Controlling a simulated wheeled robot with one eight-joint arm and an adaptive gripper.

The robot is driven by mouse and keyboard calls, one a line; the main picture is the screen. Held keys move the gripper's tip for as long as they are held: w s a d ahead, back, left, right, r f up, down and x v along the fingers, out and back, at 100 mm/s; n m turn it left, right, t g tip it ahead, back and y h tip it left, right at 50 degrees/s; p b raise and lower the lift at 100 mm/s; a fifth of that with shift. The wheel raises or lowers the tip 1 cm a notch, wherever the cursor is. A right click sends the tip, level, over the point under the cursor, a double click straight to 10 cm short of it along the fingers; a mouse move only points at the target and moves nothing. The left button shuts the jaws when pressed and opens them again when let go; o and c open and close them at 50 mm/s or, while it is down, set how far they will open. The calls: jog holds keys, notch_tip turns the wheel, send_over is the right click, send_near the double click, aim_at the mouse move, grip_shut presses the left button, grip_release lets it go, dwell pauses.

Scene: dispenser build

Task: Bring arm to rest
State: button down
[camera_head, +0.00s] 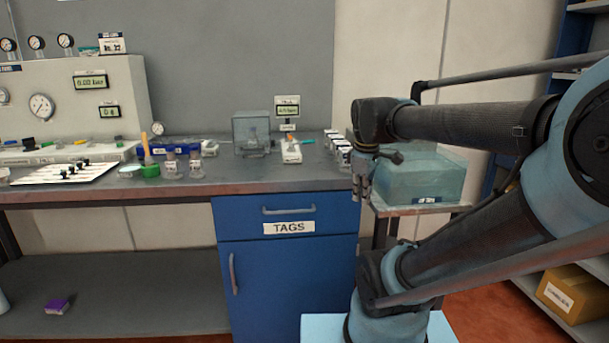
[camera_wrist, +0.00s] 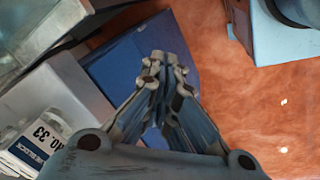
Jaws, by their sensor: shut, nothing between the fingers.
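My gripper (camera_head: 361,186) hangs pointing down at the end of my arm, in front of the bench's right end in the head view. In the wrist view my gripper (camera_wrist: 165,68) shows its fingers drawn together at the tips, with nothing between them. It is apart from the bench and the bin beside it. My arm reaches in from the right side of the head view, folded back at the elbow.
A grey bench (camera_head: 260,184) carries jars, a clear box (camera_head: 251,133) and gauges. Its blue TAGS cabinet (camera_head: 285,275) stands below. A translucent teal bin (camera_head: 432,180) sits on a side stand at the right. Shelving with a cardboard box (camera_head: 570,291) stands far right.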

jog(key=s+d+f+m, duration=0.2)
jog(key=s+f+m, duration=0.7)
jog(key=f+m, duration=0.2)
jog(key=shift+s+d+f, duration=0.15)
jog(key=shift+d+f, duration=0.05)
jog(key=shift+f, duration=0.7)
jog(key=shift+w+f, duration=0.2)
jog(key=shift+w, duration=0.3)
dwell(4.0)
